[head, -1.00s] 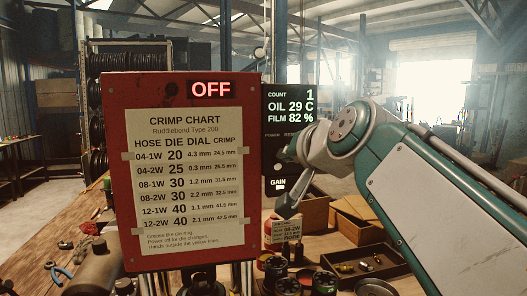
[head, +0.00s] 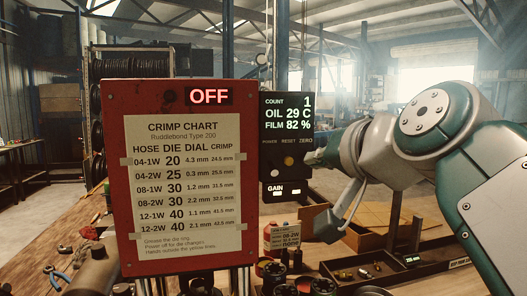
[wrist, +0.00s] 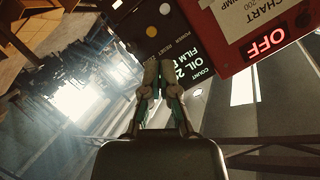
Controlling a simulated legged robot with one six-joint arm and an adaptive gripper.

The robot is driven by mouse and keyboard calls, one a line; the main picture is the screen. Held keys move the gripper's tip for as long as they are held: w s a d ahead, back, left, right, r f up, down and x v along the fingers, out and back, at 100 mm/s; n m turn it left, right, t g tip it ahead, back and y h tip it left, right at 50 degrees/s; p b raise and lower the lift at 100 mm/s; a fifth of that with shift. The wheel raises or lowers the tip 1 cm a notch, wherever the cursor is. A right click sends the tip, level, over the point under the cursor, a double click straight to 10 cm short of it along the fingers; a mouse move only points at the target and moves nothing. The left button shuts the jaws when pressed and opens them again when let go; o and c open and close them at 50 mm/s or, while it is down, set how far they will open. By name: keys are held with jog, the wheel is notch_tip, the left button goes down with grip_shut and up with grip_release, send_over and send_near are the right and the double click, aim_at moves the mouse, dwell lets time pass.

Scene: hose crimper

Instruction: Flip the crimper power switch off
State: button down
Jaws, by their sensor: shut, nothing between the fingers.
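The red crimper panel (head: 117,180) carries a crimp chart and a lit sign (head: 209,96) reading OFF. The black control box (head: 287,125) beside it shows count 1, oil 29 C and film 82 %, above the labels POWER, RESET and ZERO. A yellow button (head: 288,160) sits under RESET. My gripper (head: 309,157) is at the box's right side, near ZERO. In the wrist view its fingers (wrist: 158,66) are together and empty, over the box face (wrist: 196,42); contact cannot be told.
Below the box stand a small labelled bottle (head: 281,238) and several dark dies (head: 274,273). The bench (head: 50,235) holds pliers at the left.

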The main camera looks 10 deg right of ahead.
jog(key=s+a+f+n+g+h, duration=0.1)
jog(key=s+f+g, duration=0.3)
jog(key=f, duration=1.3)
jog(key=s+f+n+g+h, duration=0.1)
jog(key=s+f+n+g, duration=0.3)
jog(key=f, duration=1.4)
jog(key=s, duration=0.3)
jog(key=shift+a+f+g, duration=0.25)
jog(key=shift+a+g, duration=0.15)
jog(key=shift+w, duration=0.1)
jog(key=shift+d, duration=0.1)
